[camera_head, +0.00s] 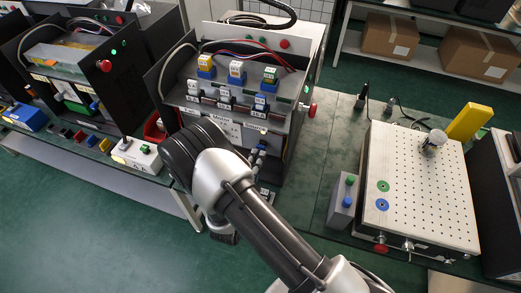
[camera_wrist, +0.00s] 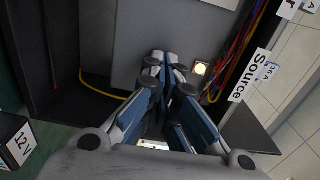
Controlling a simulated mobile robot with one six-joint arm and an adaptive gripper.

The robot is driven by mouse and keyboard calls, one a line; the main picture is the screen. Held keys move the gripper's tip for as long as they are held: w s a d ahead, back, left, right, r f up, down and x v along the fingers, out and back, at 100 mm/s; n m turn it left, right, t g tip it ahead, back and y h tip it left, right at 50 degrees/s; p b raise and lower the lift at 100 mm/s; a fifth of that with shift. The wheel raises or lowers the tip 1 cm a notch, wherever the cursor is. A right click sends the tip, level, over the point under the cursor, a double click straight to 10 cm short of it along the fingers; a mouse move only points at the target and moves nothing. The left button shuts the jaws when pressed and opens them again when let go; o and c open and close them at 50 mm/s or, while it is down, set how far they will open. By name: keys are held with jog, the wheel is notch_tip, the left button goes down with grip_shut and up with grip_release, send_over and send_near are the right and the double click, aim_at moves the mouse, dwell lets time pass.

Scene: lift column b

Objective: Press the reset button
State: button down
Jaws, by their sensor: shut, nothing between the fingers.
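My gripper (camera_wrist: 164,64) is shut and empty in the wrist view, its blue-sided fingers together in front of a grey panel (camera_wrist: 127,38). A small round pale-yellow button (camera_wrist: 200,68) on this panel is just right of the fingertips. It looks lit, and no lettering on it can be read, so I cannot tell if it is the reset button. I cannot tell whether the fingertips touch the panel. In the head view my arm covers part of the open cabinet (camera_head: 300,135), and the gripper (camera_head: 258,160) is partly hidden.
A "Source" label (camera_wrist: 250,76) and red and blue wires (camera_wrist: 240,50) are right of the fingers; a yellow cable (camera_wrist: 100,91) runs left. A box marked 12 V (camera_wrist: 18,145) is at lower left. A perforated plate (camera_head: 425,180) stands on the right bench.

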jog(key=shift+w+d, duration=0.2)
jog(key=shift+w, duration=0.45)
dwell(0.3)
jog(key=shift+v, duration=1.3)
jog(key=v, duration=0.5)
dwell(0.4)
